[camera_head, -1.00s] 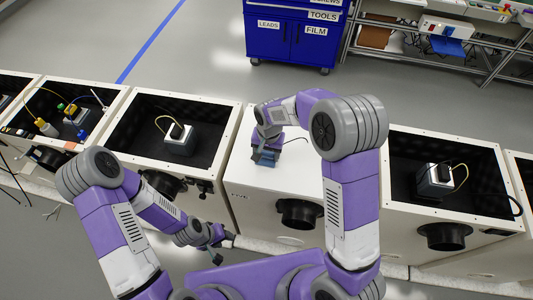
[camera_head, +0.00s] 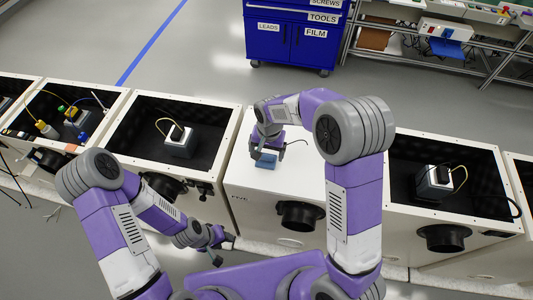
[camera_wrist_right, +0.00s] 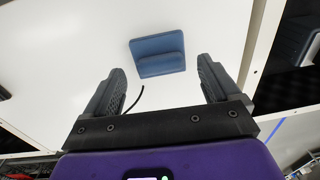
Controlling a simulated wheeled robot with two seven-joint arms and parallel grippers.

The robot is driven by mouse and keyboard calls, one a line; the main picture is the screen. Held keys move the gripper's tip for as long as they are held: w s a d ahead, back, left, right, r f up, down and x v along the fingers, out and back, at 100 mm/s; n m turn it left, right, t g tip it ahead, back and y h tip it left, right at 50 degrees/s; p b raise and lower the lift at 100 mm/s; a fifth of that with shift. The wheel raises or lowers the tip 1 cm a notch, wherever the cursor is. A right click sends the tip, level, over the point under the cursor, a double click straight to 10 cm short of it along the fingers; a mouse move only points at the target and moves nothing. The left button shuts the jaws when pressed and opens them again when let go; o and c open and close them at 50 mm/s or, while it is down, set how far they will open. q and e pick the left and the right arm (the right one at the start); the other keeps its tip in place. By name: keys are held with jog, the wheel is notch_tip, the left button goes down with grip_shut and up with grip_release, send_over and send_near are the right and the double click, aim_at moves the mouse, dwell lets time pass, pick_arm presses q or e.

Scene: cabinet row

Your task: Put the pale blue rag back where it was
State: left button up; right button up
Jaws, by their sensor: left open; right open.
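A folded blue cloth (camera_head: 265,160), which I take for the rag, lies on the white lid (camera_head: 245,185) of the middle cabinet. In the right wrist view the blue cloth (camera_wrist_right: 158,52) lies just beyond the fingertips, apart from them, with one layer folded over another. My right gripper (camera_wrist_right: 160,75) is open and empty, its fingers spread wider than the cloth. In the head view my right gripper (camera_head: 262,150) is close behind and above the cloth, partly hidden by its own wrist. My left gripper (camera_head: 222,238) is open and empty in front of the cabinets.
Open dark-lined cabinets stand either side; the left one (camera_head: 122,150) and the right one (camera_head: 398,190) each hold a small device. A thin black cable lies on the lid. A blue tool cabinet (camera_head: 290,38) and a shelf rack (camera_head: 480,55) with another blue item stand behind.

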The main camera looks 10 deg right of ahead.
aim_at(268, 157)
pick_arm(q)
notch_tip(268, 157, up, 2)
jog(key=shift+r+p, duration=0.1)
jog(key=shift+p, duration=0.85)
pick_arm(e)
notch_tip(268, 157, up, 10)
jog(key=shift+s+d, duration=0.2)
jog(key=shift+f, duration=0.15)
